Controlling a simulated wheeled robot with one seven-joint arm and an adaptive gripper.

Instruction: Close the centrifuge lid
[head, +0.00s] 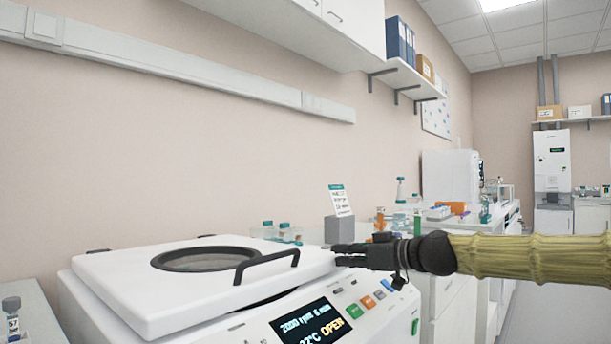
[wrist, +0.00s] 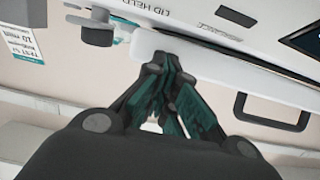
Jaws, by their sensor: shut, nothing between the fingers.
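The white centrifuge (head: 245,325) stands at the lower left in the head view. Its white lid (head: 130,295) has a round dark window and a black handle (head: 266,264). The lid lies nearly flat over the body, with a dark gap showing under its front edge. The display (head: 308,322) reads "OPEN". My gripper (head: 340,254) is shut and empty at the lid's right edge. In the wrist view my gripper (wrist: 165,68) has its fingertips at the lid's edge, with the handle (wrist: 270,120) to the right. I cannot tell whether they touch the lid.
A grey block with a sign card (head: 340,202) stands behind the lid's right side. Several teal-capped containers (head: 283,231) are behind the centrifuge. A capped vial (head: 12,318) stands on the left bench. A cluttered bench continues at the right, with open floor (head: 550,310) beside it.

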